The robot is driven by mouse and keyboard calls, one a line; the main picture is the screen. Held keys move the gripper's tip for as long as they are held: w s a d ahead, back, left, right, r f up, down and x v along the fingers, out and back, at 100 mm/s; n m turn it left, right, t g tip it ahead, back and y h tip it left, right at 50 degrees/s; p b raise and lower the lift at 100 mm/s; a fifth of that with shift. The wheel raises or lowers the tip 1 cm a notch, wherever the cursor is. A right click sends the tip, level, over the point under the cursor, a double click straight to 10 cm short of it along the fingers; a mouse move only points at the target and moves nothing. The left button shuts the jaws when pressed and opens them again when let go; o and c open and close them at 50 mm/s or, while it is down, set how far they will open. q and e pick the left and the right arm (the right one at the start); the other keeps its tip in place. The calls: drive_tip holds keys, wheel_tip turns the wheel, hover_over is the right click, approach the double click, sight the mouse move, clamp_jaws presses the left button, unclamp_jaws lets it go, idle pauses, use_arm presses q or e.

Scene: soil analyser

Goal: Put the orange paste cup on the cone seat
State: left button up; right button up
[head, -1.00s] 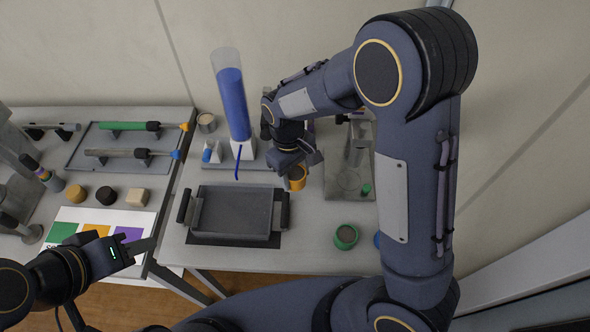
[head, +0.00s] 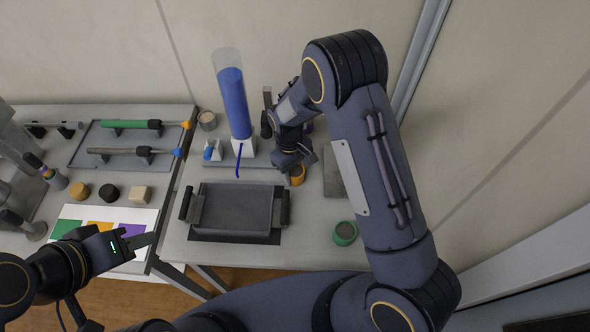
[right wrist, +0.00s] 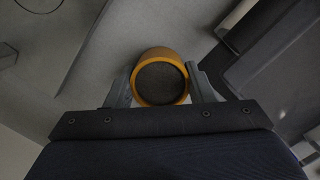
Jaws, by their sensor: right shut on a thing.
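The orange paste cup (head: 297,178) is at the right part of the middle table, below my right gripper (head: 294,166). In the right wrist view the orange cup (right wrist: 160,77), with dark paste inside, sits between the two fingers of my right gripper (right wrist: 162,85), which are shut on its sides. I cannot tell whether its base touches the table. The cone seat cannot be made out; my right arm covers the stand area, and only part of its grey base plate (head: 333,175) shows. My left gripper (head: 142,241) hangs empty at lower left, its opening unclear.
A black-handled grey tray (head: 232,210) lies left of the cup. A tall blue-filled cylinder (head: 235,105) stands behind it. A green cup (head: 345,233) is near the front right. A colour card (head: 100,225) lies on the left table.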

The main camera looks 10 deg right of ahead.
drive_tip(key=shift+f, duration=0.15)
drive_tip(key=o, duration=0.6)
drive_tip(key=shift+f, duration=0.1)
drive_tip(key=o, duration=0.5)
